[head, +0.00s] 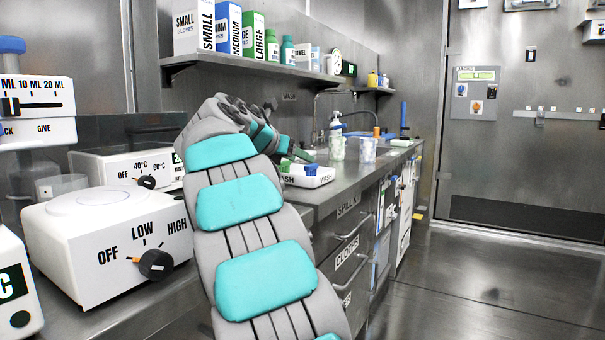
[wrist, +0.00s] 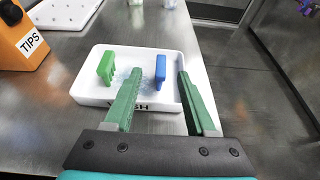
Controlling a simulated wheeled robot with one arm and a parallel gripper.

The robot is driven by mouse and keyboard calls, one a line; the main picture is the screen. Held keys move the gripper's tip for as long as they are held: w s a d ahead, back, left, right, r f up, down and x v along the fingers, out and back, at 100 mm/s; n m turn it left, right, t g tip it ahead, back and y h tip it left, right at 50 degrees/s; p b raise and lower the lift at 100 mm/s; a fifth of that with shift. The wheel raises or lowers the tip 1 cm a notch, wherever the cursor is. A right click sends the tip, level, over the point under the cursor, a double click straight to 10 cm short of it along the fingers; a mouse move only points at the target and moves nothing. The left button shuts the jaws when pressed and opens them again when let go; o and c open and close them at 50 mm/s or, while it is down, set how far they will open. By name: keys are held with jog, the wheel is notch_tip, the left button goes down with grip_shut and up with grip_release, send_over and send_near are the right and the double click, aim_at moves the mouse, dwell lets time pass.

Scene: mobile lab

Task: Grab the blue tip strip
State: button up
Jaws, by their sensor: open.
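The blue tip strip (wrist: 160,69) stands upright in a white tray (wrist: 88,92) marked WASH, right of a green strip (wrist: 106,66). In the head view the blue strip (head: 311,170) shows small, in the tray (head: 308,181) on the counter. My gripper (wrist: 160,76) is open and empty, with green fingers. In the wrist view its fingers reach over the tray, one to the left of the blue strip and one to the right. I cannot tell how far above or short of the strip the fingertips are. In the head view my gripper (head: 298,151) is over the tray.
An orange TIPS box (wrist: 22,40) stands left of the tray, and a white rack (wrist: 65,10) lies behind it. The sink area (head: 340,145) with bottles and beakers is farther along the counter. A shelf (head: 265,67) with glove boxes hangs above. Open floor lies right.

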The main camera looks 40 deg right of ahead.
aim_at(310, 165)
jog(key=x, duration=0.2)
jog(key=shift+d+f, duration=0.25)
jog(key=b+x, duration=0.1)
jog(key=x, duration=0.1)
jog(key=b+x, duration=0.1)
jog(key=x, duration=0.1)
jog(key=shift+a+f, duration=0.15)
jog(key=shift+f, duration=0.15)
jog(key=shift+w+d+f, duration=0.1)
jog(key=shift+d, duration=0.35)
grip_shut()
